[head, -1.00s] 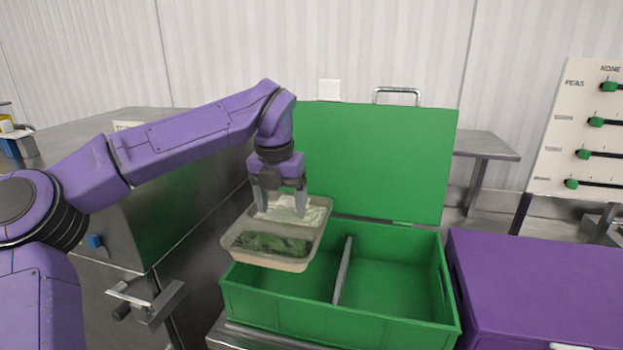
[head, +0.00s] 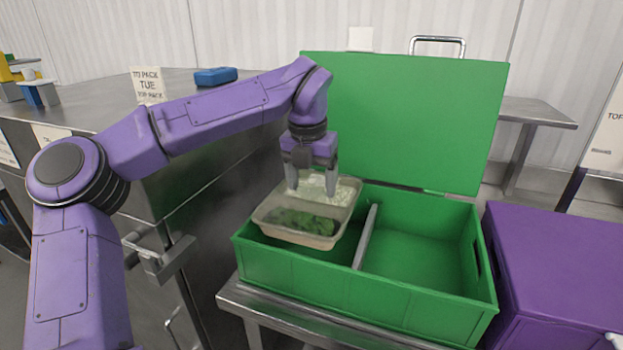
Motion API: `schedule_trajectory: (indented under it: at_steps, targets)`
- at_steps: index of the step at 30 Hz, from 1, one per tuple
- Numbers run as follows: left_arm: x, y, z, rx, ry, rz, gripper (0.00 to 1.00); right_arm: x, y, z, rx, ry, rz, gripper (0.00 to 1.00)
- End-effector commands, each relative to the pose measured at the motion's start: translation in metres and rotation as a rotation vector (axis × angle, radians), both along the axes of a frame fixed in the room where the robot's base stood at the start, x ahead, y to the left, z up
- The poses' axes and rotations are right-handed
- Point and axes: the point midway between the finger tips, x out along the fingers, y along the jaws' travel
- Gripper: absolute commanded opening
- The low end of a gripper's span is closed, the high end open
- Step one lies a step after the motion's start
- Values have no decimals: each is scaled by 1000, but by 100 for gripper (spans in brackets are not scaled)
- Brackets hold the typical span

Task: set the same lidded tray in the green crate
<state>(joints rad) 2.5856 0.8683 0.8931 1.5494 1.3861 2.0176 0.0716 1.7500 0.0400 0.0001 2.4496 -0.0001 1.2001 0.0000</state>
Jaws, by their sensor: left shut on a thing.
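The lidded tray (head: 306,212) is pale, with green food showing through its clear lid. My left gripper (head: 313,188) is shut on the tray from above and holds it nearly level. The tray is over the left compartment of the green crate (head: 375,296), its lower part seemingly within the opening. Whether it touches the crate floor is hidden. The crate's lid stands open at the back. A grey divider (head: 366,236) splits the crate, and the right compartment is empty. My right gripper is out of view.
A purple crate (head: 560,262) stands close on the right. The green crate rests on a steel stand (head: 262,304).

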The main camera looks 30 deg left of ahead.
Motion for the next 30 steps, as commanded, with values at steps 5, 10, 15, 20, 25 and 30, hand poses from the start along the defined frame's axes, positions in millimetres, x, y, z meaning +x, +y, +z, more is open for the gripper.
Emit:
schedule_trajectory:
  at_steps: [5,10,15,20,25,30]
  targets:
    - [0,0,-26,-1,-1,-1,47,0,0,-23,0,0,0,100]
    - [0,0,-46,-1,-1,-1,47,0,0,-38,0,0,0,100]
    - [0,0,-65,-1,0,0,47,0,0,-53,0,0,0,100]
    - [0,0,-81,1,-1,-2,47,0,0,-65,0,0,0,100]
    - [0,0,-85,1,-2,-2,47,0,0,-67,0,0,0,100]
    - [0,0,-84,0,-2,-2,47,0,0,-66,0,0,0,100]
